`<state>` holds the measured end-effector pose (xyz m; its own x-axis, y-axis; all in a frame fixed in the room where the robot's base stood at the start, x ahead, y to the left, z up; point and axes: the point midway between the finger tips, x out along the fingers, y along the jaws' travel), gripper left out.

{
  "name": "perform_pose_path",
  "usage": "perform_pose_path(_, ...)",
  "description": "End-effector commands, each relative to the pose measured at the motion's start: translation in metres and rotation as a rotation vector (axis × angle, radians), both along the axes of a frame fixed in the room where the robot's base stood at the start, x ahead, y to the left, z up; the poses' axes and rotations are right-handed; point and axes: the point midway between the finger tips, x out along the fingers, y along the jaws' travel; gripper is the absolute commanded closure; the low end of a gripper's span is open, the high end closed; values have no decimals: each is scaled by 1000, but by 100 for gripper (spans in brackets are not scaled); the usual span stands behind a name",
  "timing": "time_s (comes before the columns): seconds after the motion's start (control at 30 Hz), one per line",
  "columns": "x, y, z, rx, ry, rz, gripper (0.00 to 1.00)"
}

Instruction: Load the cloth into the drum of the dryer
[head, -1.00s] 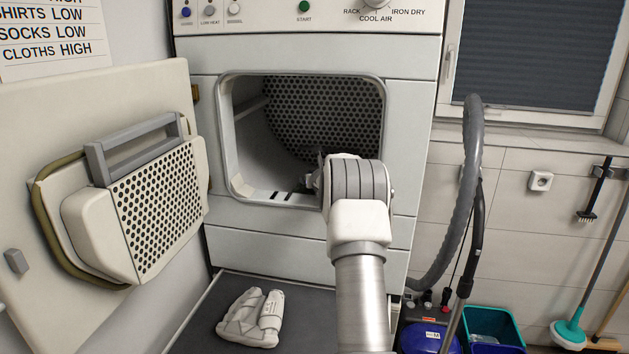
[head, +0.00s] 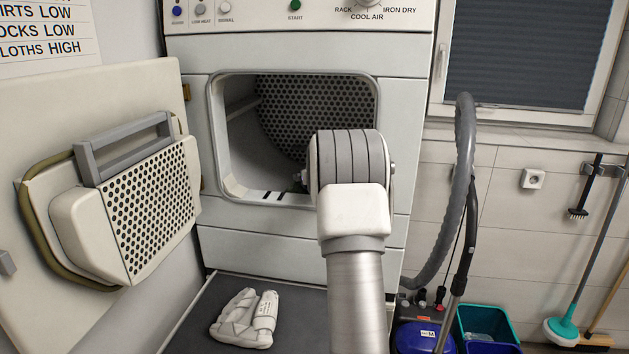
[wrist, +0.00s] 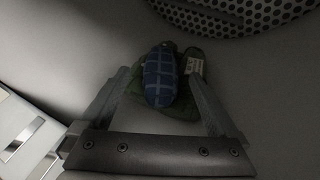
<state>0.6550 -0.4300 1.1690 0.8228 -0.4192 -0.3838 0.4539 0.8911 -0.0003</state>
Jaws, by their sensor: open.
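The dryer's drum opening (head: 222,185) is open in the head view, and its door (head: 110,85) is swung out to the left. My arm reaches into the drum, and its wrist hides my gripper in that view. In the wrist view my gripper (wrist: 160,76) is open inside the drum. A dark green cloth bundle (wrist: 190,105) with a blue checked part (wrist: 160,78) and a pale label lies between and just beyond the fingertips, against the grey drum wall. Whether a finger touches it is unclear.
A pale folded item (head: 247,318) lies on the dark surface (head: 205,310) below the dryer. A grey hose (head: 465,150) and vacuum cleaner (head: 425,335) stand at the right. A teal bin (head: 485,320) is beside them. The drum's perforated back (wrist: 240,12) is at the top of the wrist view.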

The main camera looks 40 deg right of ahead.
Motion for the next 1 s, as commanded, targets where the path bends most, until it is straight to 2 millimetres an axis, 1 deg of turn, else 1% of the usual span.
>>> perform_pose_path(0.03, -7, 4, 3, -1, -2, 0, 4)
perform_pose_path(0.2, -28, 15, 13, 0, -2, 0, 4)
perform_pose_path(0.4, -45, 24, 21, 0, -1, 1, 4)
perform_pose_path(0.6, -52, 27, 24, 0, 0, 1, 4)
perform_pose_path(1.0, -52, 27, 24, 1, -1, 1, 4)
